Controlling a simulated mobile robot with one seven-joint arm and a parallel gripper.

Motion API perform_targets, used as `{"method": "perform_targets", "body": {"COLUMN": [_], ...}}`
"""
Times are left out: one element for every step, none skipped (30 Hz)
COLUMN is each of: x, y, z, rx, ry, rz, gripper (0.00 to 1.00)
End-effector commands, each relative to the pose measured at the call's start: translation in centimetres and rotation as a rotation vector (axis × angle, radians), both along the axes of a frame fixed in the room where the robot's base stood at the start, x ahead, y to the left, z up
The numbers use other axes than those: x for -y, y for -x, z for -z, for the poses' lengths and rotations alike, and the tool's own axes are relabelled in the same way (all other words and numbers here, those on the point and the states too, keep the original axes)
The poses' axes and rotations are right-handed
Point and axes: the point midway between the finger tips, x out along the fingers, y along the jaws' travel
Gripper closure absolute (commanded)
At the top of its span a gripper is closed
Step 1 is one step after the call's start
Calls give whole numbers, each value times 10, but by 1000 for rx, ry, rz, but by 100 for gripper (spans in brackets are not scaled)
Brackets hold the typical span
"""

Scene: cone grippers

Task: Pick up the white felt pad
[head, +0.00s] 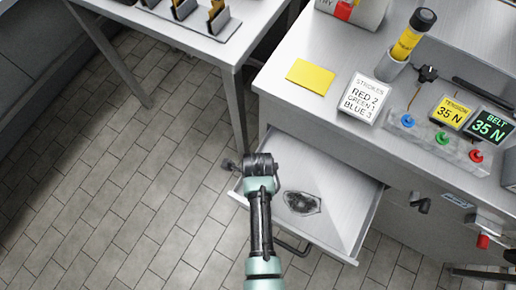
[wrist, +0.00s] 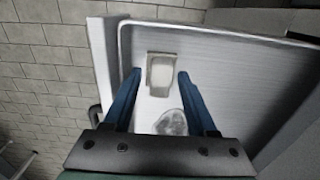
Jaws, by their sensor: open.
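A small off-white rectangular piece, seemingly the white felt pad (wrist: 160,72), lies in the open drawer (head: 340,180). In the wrist view it sits between the tips of my gripper's two blue fingers (wrist: 158,76), with a gap on each side. My gripper (head: 258,162) is open and empty, over the left part of the drawer in the head view. The pad cannot be made out in the head view, where my arm covers that part. I cannot tell how high the fingertips are above the drawer floor.
A dark-marked clear item (head: 302,202) lies in the drawer beside my gripper; it also shows in the wrist view (wrist: 172,122). Drawer walls stand close around. The counter above holds a yellow pad (head: 311,77), a sign (head: 363,99) and a button panel (head: 440,135).

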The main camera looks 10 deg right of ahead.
Motion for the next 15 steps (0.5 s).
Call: {"method": "perform_targets", "body": {"x": [0, 0, 0, 0, 0, 0, 0, 0, 0, 0, 0, 0, 0, 0, 0], "y": [0, -1, -1, -1, -1, -1, -1, -1, -1, -1, -1, -1, -1, -1, -1], "z": [6, 7, 8, 8, 8, 8, 8, 8, 8, 8, 8, 8, 8, 8, 8], "rx": [0, 1, 2, 2, 2, 2, 2, 2, 2, 2, 2, 2, 2, 2, 2], "ry": [0, 1, 0, 0, 0, 0, 0, 0, 0, 0, 0, 0, 0, 0, 0], "rz": [0, 0, 0, 0, 0, 0, 0, 0, 0, 0, 0, 0, 0, 0, 0], "gripper": [43, 43, 43, 43, 43, 43, 43, 43, 43, 46, 52, 59, 64, 70, 77]}}
